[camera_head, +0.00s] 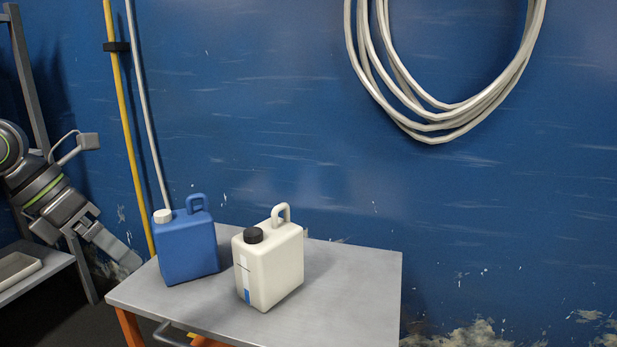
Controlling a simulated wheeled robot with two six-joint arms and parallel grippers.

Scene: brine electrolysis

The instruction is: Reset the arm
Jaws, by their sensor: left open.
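My left arm comes in at the left edge, and its gripper (118,252) points down and to the right, beside the left end of the grey table (350,290). The left gripper is open and holds nothing that I can see. It is to the left of a blue canister (188,250) with a white cap, apart from it in the picture. A white canister (275,265) with a black cap stands upright to the right of the blue one. My right gripper is not in view.
A grey shelf with a pale tray (16,268) is at the lower left, near my left arm. A yellow pipe (130,130) and a thin pale pipe run down the blue wall. A coiled white hose (440,125) hangs there. The table's right part is clear.

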